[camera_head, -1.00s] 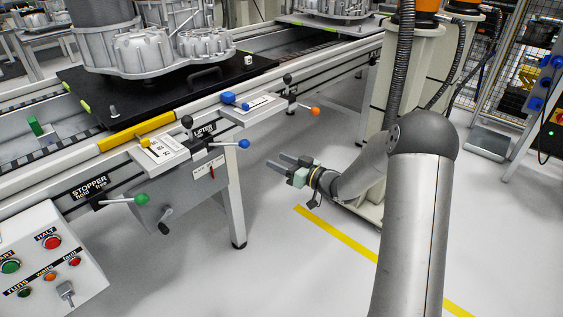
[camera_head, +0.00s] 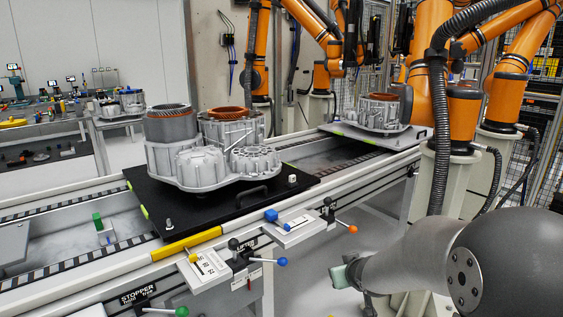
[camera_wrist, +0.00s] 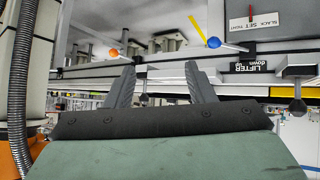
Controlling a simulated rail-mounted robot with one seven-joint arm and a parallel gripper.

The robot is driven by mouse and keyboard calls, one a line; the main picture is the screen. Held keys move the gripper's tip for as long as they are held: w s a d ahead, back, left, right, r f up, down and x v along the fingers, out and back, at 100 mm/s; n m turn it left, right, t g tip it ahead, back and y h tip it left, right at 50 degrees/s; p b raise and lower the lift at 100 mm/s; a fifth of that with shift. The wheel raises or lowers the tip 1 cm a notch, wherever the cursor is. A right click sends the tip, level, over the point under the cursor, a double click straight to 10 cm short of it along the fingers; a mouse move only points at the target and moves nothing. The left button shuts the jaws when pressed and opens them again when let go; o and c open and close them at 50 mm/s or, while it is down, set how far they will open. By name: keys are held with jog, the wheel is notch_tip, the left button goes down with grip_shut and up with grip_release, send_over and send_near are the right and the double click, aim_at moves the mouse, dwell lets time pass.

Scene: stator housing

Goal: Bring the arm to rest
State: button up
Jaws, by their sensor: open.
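My gripper (camera_wrist: 163,88) shows in the wrist view with its two dark fingers apart and nothing between them. In the head view my grey arm reaches in from the lower right. The pale green gripper body (camera_head: 345,274) shows at the arm's end, right of the conveyor and clear of it. The fingers are hard to make out there. In the wrist view the lever with the orange knob (camera_wrist: 114,52) and the lever with the blue knob (camera_wrist: 214,43) lie beyond the fingertips, apart from them.
The conveyor carries a stator housing (camera_head: 215,150) on a black pallet (camera_head: 262,198). Levers with a blue knob (camera_head: 282,262), an orange knob (camera_head: 353,229) and a green knob (camera_head: 182,311) stick out from its near side. Orange robot arms (camera_head: 432,75) stand behind my arm.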

jog(key=s+a+r+m+g+p, duration=0.1)
jog(key=s+r+g+p, duration=0.2)
jog(key=s, duration=0.7)
jog(key=s+a+r+g+p, duration=0.1)
jog(key=s+r+g+p, duration=0.2)
jog(key=s, duration=0.8)
jog(key=s+a+r+m+g+p, duration=0.1)
jog(key=s+r+g+p, duration=0.2)
jog(key=s+r, duration=0.3)
jog(key=s, duration=0.4)
jog(key=shift+s+r+m+g+h+p, duration=0.3)
jog(key=shift+s+p, duration=0.1)
dwell(1.3)
